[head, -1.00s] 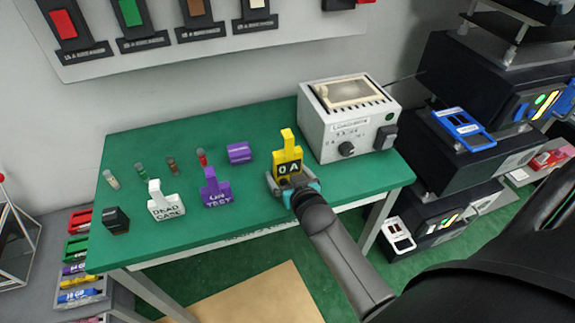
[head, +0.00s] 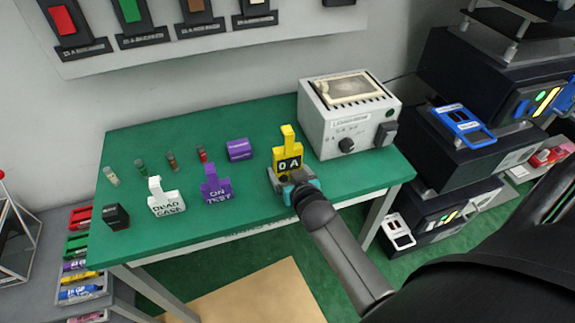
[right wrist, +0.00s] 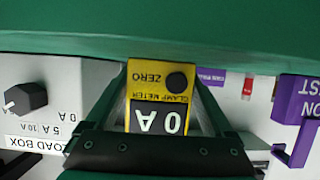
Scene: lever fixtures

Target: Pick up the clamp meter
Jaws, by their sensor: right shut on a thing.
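The clamp meter (head: 289,163) is yellow with a black "0 A" display. It stands upright at the front right part of the green table, left of the load box. My right gripper (head: 293,181) is shut on its lower part from the front. In the right wrist view the clamp meter (right wrist: 159,82) shows upside down between the two fingers, with its "ZERO" knob and display clear. Whether its base touches the table is hidden by the gripper. My left gripper is not in view.
The grey load box (head: 345,130) stands just right of the meter. A purple "ON TEST" sign (head: 216,187) and a white "DEAD CASE" sign (head: 166,200) stand to the left. The front left table has a black block (head: 116,216).

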